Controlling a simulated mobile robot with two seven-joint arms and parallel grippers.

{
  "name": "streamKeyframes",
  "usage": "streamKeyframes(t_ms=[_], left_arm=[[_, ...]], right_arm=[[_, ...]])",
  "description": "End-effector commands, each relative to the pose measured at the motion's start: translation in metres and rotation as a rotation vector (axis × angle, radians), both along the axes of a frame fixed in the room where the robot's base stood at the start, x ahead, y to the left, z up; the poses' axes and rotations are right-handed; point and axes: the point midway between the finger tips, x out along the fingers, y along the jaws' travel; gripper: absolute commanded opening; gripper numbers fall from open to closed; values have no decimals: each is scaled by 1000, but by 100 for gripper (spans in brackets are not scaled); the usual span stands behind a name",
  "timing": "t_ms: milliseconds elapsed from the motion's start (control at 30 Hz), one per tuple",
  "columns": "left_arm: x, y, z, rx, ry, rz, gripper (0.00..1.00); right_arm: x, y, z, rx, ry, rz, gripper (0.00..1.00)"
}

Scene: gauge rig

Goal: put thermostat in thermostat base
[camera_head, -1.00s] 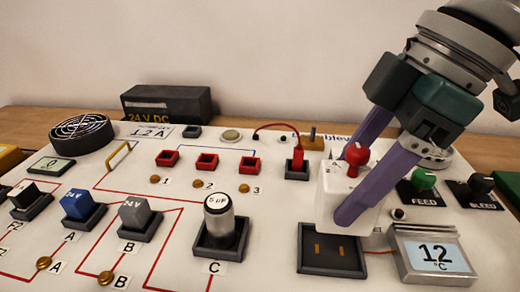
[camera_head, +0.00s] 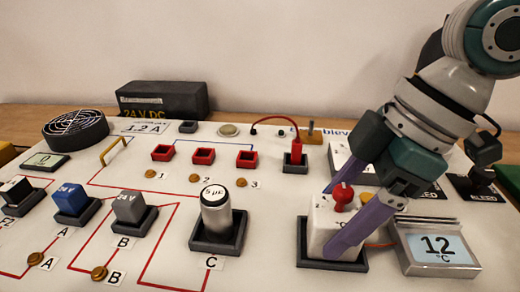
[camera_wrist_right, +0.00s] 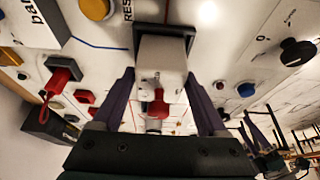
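The thermostat is a white block (camera_head: 322,222) with a red knob on top. It stands upright in the dark square thermostat base (camera_head: 331,265); its lower end is inside the rim and looks seated. My right gripper (camera_head: 342,212) is shut on the thermostat, with one purple finger on the near side and one behind. The right wrist view shows the thermostat (camera_wrist_right: 160,62) between the fingertips, against the dark base frame (camera_wrist_right: 164,30). My left gripper (camera_wrist_right: 262,128) shows small at the right of that view, its fingers apart and empty; the head view does not show it.
A display reading 12 °C (camera_head: 440,250) stands right beside the base. A capacitor (camera_head: 216,211) in its socket is to the left. A red plug with a cable (camera_head: 296,152) is behind. Black knobs stand at the right. The panel between capacitor and base is clear.

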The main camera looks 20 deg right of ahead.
Motion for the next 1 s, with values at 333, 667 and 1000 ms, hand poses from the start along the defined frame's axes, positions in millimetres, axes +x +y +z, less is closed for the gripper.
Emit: streamKeyframes(t_ms=[333,667,1000], left_arm=[[1,-2,0,-7,-1,5,100],[1,-3,11,-10,-2,7,100],[1,-2,22,-7,-2,5,100]], right_arm=[[0,0,0,0,0,0,95],[-7,-13,39,-4,-2,-1,95],[-21,-35,102,-2,0,-2,95]])
